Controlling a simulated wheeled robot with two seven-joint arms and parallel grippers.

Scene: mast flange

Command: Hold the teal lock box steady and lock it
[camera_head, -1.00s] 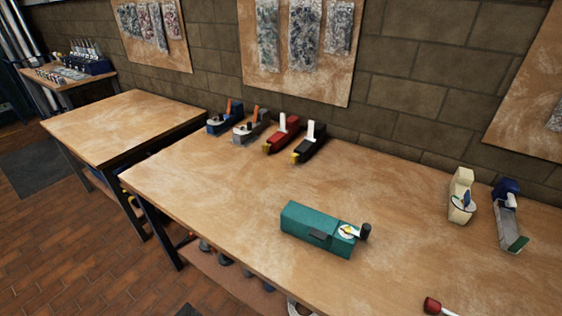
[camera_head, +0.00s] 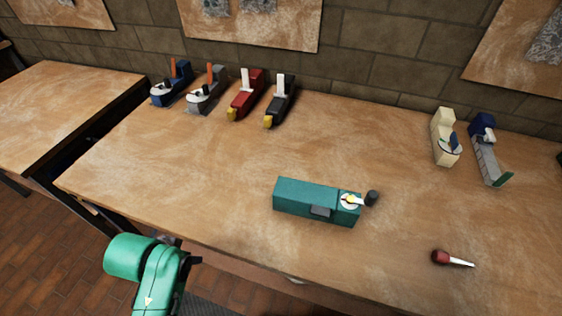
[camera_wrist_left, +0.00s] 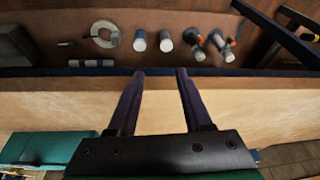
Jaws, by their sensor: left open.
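The teal lock box (camera_head: 305,196) lies on the wooden workbench in the head view, long side running left to right. At its right end is a white disc (camera_head: 350,200) with coloured marks and a light lever. A dark knob (camera_head: 372,198) sticks out beyond that end, and a dark grey block (camera_head: 320,211) sits on the front side. My left gripper (camera_wrist_left: 159,72) is open and empty in the left wrist view, its dark fingers apart in front of the bench edge. My green left arm shows lower left in the head view, well apart from the box. My right gripper is not seen.
A red-handled screwdriver (camera_head: 441,257) lies right of the box. Cream (camera_head: 444,137) and blue-grey (camera_head: 487,150) devices stand at back right. Blue, grey, red (camera_head: 246,95) and black devices stand at back left. Below the bench is a shelf (camera_wrist_left: 185,20) with several parts. Bench around the box is clear.

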